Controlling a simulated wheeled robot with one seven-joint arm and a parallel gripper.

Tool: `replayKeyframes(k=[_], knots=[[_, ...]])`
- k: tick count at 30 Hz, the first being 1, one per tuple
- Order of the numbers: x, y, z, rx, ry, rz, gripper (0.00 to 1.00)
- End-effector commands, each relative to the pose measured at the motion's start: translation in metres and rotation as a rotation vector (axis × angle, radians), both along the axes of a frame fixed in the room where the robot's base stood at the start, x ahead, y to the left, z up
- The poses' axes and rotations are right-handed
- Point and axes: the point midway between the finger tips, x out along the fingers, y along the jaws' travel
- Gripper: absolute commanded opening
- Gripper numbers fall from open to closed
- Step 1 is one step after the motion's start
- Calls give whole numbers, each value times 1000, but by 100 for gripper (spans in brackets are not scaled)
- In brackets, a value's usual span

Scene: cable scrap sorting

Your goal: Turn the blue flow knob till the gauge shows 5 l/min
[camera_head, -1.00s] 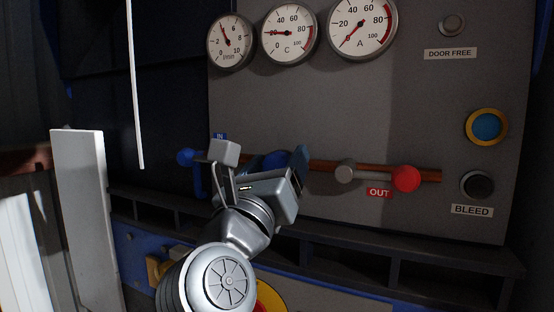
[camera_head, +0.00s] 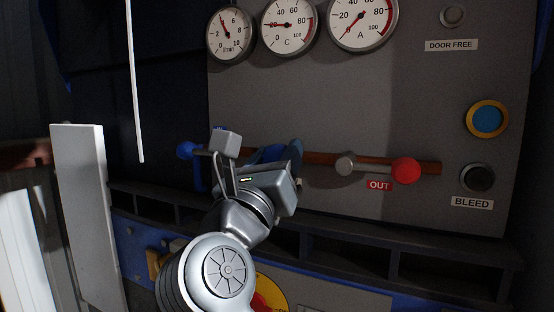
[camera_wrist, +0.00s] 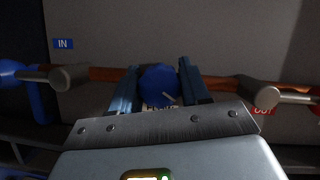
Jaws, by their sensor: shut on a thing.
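The blue flow knob (camera_wrist: 158,84) is between the two blue-grey fingers of my gripper (camera_wrist: 158,68) in the wrist view. My gripper is shut on it. A pale mark on the knob's face points to the lower right. In the head view my gripper (camera_head: 283,158) is at the pipe, and the knob (camera_head: 268,154) is mostly hidden behind it. The l/min gauge (camera_head: 231,35) is at the upper left of the panel. Its red needle points up and left, at about 4. A label below the knob is partly covered.
A blue-handled valve (camera_head: 186,150) is left of my gripper, by the IN label (camera_wrist: 63,44). A red-handled valve (camera_head: 405,171) is to the right, above the OUT label (camera_head: 380,185). A dark ledge (camera_head: 345,248) runs below. A BLEED button (camera_head: 478,178) is far right.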

Motion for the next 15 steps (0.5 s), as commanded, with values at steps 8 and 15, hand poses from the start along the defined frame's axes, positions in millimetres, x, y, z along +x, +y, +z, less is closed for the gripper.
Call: replayKeyframes(k=[8,15], knots=[[0,0,-5,151,-59,1,16],[-1,1,-4,289,-108,4,16]])
